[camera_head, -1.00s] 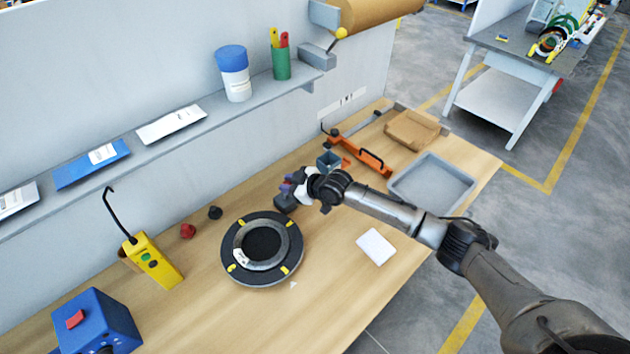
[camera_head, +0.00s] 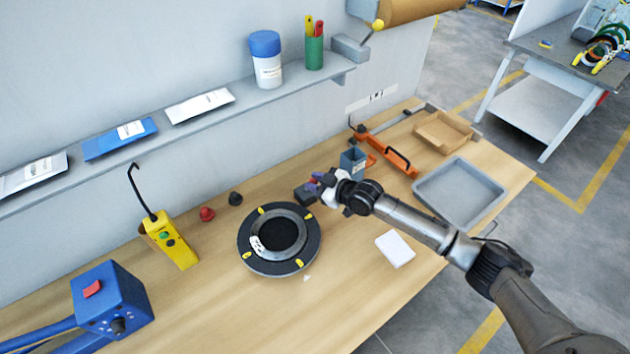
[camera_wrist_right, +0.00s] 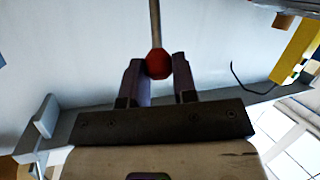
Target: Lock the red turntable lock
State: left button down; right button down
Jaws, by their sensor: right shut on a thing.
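The round black turntable (camera_head: 258,262) with yellow marks lies on the wooden bench, a grey ring on top. A small dark block (camera_head: 304,194) sits just beyond its upper right edge, next to my right gripper (camera_head: 319,184). In the right wrist view, a red knob (camera_wrist_right: 158,63) on a thin metal rod (camera_wrist_right: 155,25) is between the fingers of my right gripper (camera_wrist_right: 158,75), which is shut on it. In the head view the fingers mostly hide this knob. I cannot tell how the rod joins the block. My left gripper is not in view.
A loose red knob (camera_head: 207,214) and a black knob (camera_head: 235,198) are left of the turntable. A yellow controller (camera_head: 172,243) and blue box (camera_head: 112,305) stand farther left. An orange tool (camera_head: 392,157), a grey tray (camera_head: 430,198) and a white pad (camera_head: 395,248) are right.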

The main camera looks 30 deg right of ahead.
jog(key=shift+s+f, duration=0.15)
jog(key=shift+f, duration=0.25)
jog(key=c, duration=1.2)
grip_release()
jog(key=shift+d, duration=0.1)
jog(key=shift+c, duration=0.2)
jog(key=shift+o, duration=0.8)
jog(key=shift+s, duration=0.2)
jog(key=shift+o, duration=0.7)
jog(key=shift+w+r, duration=0.15)
jog(key=shift+w, duration=0.05)
jog(key=p+v, duration=0.1)
jog(key=v, duration=1.2)
jog(key=shift+s+r+p, duration=0.2)
jog(key=shift+s+p, duration=0.1)
jog(key=shift+s, duration=0.05)
jog(key=shift+d, duration=0.1)
